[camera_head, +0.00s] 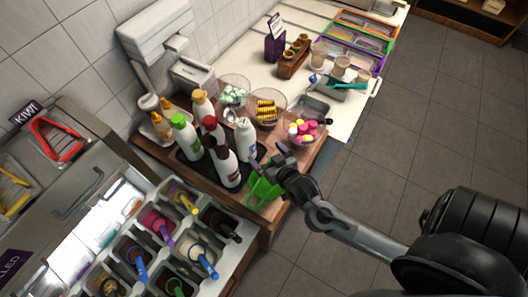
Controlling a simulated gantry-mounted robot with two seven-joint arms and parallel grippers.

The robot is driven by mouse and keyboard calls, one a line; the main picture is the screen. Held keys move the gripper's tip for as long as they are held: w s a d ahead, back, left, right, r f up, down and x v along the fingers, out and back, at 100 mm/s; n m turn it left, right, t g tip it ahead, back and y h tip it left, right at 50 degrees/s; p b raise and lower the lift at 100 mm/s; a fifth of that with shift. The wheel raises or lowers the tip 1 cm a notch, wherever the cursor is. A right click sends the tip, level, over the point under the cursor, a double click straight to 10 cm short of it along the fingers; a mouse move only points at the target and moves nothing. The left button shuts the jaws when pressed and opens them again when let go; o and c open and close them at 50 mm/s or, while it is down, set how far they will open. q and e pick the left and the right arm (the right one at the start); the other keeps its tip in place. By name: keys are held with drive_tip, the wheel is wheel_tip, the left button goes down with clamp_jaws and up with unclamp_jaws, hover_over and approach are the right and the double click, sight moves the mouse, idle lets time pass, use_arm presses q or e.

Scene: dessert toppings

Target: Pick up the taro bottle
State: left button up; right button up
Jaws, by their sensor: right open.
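Several squeeze bottles stand together on a dark tray on the wooden counter. One white bottle (246,145) with a pale cap is at their right. A dark-capped bottle (225,170) is in front, and a green-capped one (186,145) is at the left. The labels are too small to read, so I cannot tell for sure which is the taro bottle. My right gripper (267,158) is open and empty, just right of the white bottle, its fingers pointing toward it. I cannot tell whether they touch. My left gripper is not in view.
A green holder (262,192) sits directly below my right gripper. Clear bowls of toppings, one with pink and yellow pieces (302,130), stand behind it. A topping bin rack (160,243) with spoons is at the front left. Open floor (430,120) lies to the right.

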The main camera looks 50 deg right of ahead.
sight(251, 145)
drive_tip(key=shift+w+f+b, duration=0.25)
drive_tip(key=shift+f+b, duration=0.05)
drive_tip(key=shift+f, duration=0.35)
drive_tip(key=x, duration=0.5)
drive_tip(key=shift+w+a+r, duration=0.15)
drive_tip(key=shift+a, duration=0.25)
drive_tip(key=shift+x, duration=0.95)
drive_tip(key=shift+f+p+x, duration=0.25)
drive_tip(key=shift+p+x, duration=0.1)
drive_tip(key=shift+x, duration=1.9)
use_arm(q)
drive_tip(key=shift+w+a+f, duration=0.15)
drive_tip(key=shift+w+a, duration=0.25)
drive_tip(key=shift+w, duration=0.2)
use_arm(e)
drive_tip(key=shift+a, duration=0.2)
